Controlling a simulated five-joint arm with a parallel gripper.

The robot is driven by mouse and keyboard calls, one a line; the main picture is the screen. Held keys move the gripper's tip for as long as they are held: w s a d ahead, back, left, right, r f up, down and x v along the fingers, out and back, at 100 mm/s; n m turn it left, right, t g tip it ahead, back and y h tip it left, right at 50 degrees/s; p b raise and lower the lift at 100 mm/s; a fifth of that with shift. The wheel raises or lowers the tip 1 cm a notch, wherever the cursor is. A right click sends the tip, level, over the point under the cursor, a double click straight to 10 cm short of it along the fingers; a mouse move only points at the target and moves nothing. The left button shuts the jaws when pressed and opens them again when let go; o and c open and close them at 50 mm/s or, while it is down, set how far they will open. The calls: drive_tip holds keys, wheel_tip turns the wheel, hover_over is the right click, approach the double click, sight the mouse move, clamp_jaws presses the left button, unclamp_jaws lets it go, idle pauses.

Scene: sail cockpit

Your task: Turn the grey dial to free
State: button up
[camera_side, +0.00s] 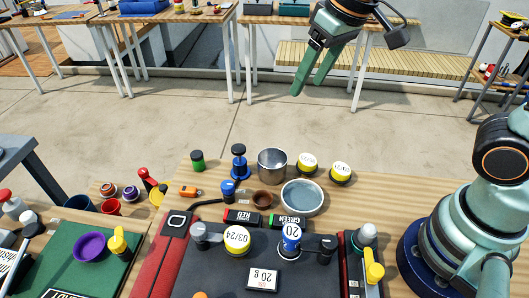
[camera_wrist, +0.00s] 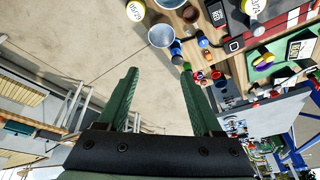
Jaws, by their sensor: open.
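My gripper (camera_side: 308,88) is high above the far side of the workbench, open and empty, its green fingers pointing down. In the wrist view, my gripper (camera_wrist: 160,71) has its fingers spread with bare floor between them. A light grey round knob (camera_side: 199,231) with a dark arm sits at the left of the dark panel (camera_side: 205,275) in the side view. A darker grey knob-like part (camera_side: 327,243) sits at the panel's right. I cannot tell which is the dial, and no free mark is readable. I cannot make out either one in the wrist view.
A metal cup (camera_side: 272,164), a shallow bowl (camera_side: 302,197) and red and green blocks (camera_side: 243,217) lie behind the panel. The air around my gripper is clear.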

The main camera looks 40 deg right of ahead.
drive_tip(key=w+a+f+n+g, duration=0.1)
drive_tip(key=w+a+f+g, duration=0.15)
drive_tip(key=a, duration=1.15)
drive_tip(key=n+g, duration=0.1)
approach(198, 227)
drive_tip(key=shift+h, duration=0.4)
drive_tip(key=f, duration=0.6)
drive_tip(key=a+f, duration=0.1)
drive_tip(key=f, duration=0.2)
drive_tip(key=shift+w, duration=0.1)
drive_tip(key=shift+r, duration=0.1)
drive_tip(key=shift+c, duration=0.4)
clamp_jaws()
